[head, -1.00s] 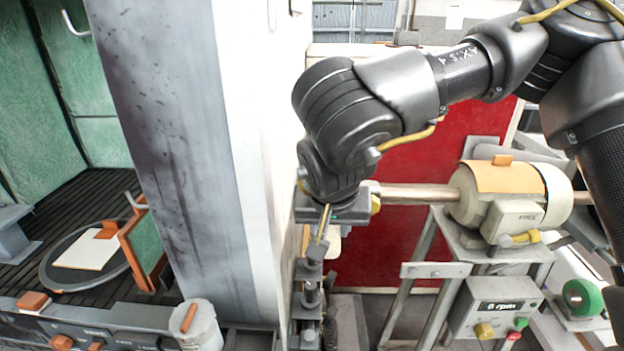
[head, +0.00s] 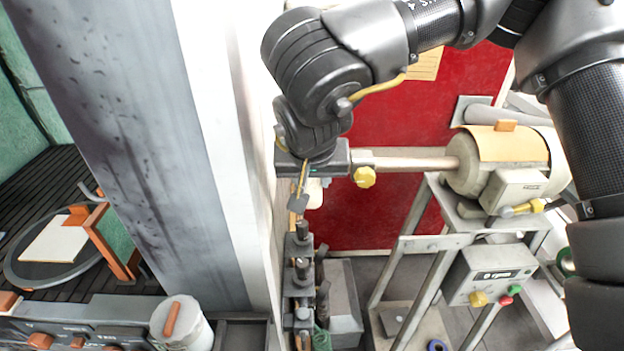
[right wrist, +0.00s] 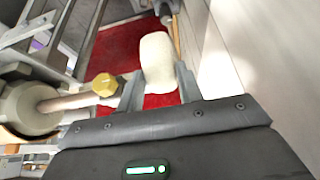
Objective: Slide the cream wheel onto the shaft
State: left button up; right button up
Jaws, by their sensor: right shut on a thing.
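The cream wheel (right wrist: 156,60) is held between the two fingers of my right gripper (right wrist: 158,80) in the right wrist view. In the head view only a small pale part of the wheel (head: 316,194) shows below my right gripper (head: 306,188). The steel shaft (head: 415,164) sticks out leftward from the motor (head: 492,175), with a yellow knob (head: 365,177) near its free end. In the right wrist view the knob (right wrist: 104,85) lies just left of the fingers, and the wheel is off the shaft. My left gripper is not in view.
A pale pillar (head: 215,120) stands close left of my right gripper. Below is a rack (head: 302,270) with dark upright parts. The motor rests on a metal stand (head: 440,245) with a control box (head: 490,275). A red panel (head: 400,120) is behind.

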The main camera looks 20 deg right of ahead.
jog(key=shift+s+r, duration=0.15)
jog(key=shift+w+d, duration=0.15)
jog(key=shift+w, duration=0.2)
jog(key=shift+w+f, duration=0.2)
jog(key=shift+w, duration=0.25)
jog(key=shift+w+d+f, duration=0.1)
jog(key=shift+w+d, duration=0.05)
jog(key=shift+w, duration=0.3)
jog(key=shift+w+d+f, duration=0.1)
jog(key=shift+w+d, duration=0.05)
jog(key=shift+w, duration=0.25)
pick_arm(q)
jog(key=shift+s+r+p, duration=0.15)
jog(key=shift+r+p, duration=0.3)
pick_arm(e)
jog(key=shift+w+d, duration=0.95)
jog(key=shift+d, duration=0.2)
jog(key=shift+w+d, duration=0.95)
jog(key=shift+d, duration=0.2)
jog(key=shift+d, duration=0.1)
pick_arm(q)
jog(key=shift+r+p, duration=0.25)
jog(key=shift+p, duration=0.05)
pick_arm(e)
jog(key=shift+s+d, duration=0.1)
jog(key=shift+d, duration=0.1)
